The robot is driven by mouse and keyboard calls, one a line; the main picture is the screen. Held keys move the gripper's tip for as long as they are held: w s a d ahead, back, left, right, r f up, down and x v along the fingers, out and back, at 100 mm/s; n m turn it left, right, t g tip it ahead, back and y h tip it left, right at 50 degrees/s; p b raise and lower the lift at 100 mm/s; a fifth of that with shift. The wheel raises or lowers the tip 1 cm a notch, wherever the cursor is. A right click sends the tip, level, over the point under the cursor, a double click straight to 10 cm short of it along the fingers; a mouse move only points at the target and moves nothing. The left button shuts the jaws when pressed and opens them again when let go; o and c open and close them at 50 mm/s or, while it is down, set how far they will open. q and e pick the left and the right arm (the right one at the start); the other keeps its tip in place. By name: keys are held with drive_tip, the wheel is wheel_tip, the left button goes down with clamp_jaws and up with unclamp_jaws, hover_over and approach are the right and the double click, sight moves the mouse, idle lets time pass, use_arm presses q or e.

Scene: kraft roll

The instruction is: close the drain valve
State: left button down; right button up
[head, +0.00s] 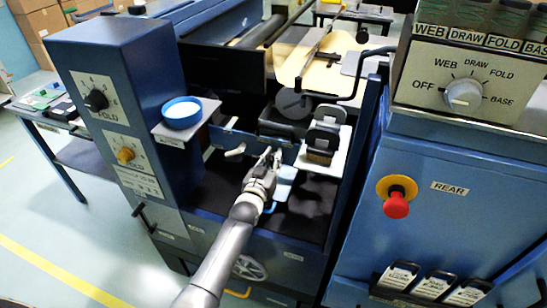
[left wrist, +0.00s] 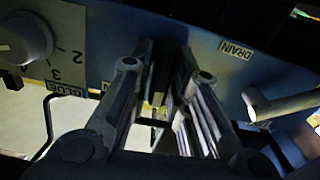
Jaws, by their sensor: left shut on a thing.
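My left gripper (head: 270,157) reaches to the blue plate (head: 228,136) inside the machine. In the left wrist view its fingers (left wrist: 160,88) are shut on a narrow dark part with a small brassy bit, mostly hidden between them. A DRAIN label (left wrist: 236,49) is on the plate, right of the fingers. Below that label a pale grey lever (left wrist: 285,102) sticks out, apart from the fingers. In the head view a pale lever (head: 236,152) stands out from the plate, left of the gripper. I cannot tell which handle is the drain valve's. My right gripper is out of view.
A blue-rimmed cup (head: 182,113) stands on a small shelf at the left. A panel with dials (head: 96,99) faces out beside it. Dark blocks (head: 323,137) sit on a white ledge to the right. A red emergency button (head: 397,204) projects from the right cabinet.

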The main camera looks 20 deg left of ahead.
use_arm(q)
drive_tip(key=n, duration=0.4)
drive_tip(key=shift+a+f, duration=0.1)
drive_tip(key=shift+a, duration=0.05)
drive_tip(key=shift+n, duration=1.9)
drive_tip(key=shift+a, duration=0.1)
drive_tip(key=c, duration=1.5)
unclamp_jaws()
drive_tip(key=shift+o, duration=0.2)
drive_tip(key=s, duration=1.2)
drive_tip(key=shift+a, duration=0.2)
